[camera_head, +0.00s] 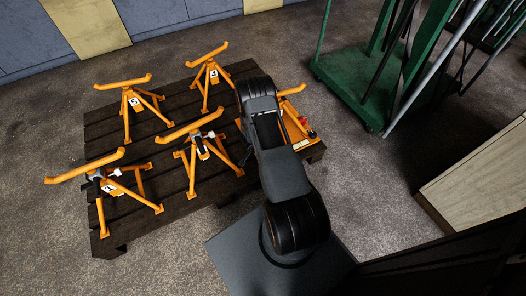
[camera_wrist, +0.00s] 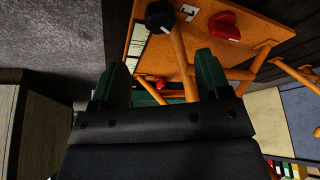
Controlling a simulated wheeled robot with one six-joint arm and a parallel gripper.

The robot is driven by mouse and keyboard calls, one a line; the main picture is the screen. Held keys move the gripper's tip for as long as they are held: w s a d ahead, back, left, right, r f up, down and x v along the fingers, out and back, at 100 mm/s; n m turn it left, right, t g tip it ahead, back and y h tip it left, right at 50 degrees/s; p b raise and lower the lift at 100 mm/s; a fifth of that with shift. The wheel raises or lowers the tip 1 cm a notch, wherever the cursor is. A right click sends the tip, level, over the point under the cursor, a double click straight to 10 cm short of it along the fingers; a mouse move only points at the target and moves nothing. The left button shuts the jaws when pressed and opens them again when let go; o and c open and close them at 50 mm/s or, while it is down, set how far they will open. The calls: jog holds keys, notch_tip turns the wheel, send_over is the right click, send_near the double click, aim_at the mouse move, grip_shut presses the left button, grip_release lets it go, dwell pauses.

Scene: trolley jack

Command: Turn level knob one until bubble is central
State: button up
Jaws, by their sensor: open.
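An orange plate (camera_wrist: 160,47) with legs fills the upper middle of the wrist view. A black round knob (camera_wrist: 159,15) sits on it near the top edge, beside a white label with a dark mark. A red knob or part (camera_wrist: 223,27) is to its right. A pale strip (camera_wrist: 137,40) lies along the plate's left side; I cannot make out a bubble. My gripper (camera_wrist: 161,70) is open, its two green fingers apart with nothing between them, below the black knob in the picture. In the head view my arm hides the gripper and part of the orange unit (camera_head: 302,140).
A dark wooden pallet (camera_head: 75,222) carries several numbered orange stands (camera_head: 127,104) left of my arm. A green trolley (camera_head: 350,88) with poles stands at upper right. A pale panel (camera_head: 480,175) is at right. Open floor lies between pallet and trolley.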

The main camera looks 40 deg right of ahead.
jog(key=shift+p+v, duration=0.5)
jog(key=shift+v, duration=1.45)
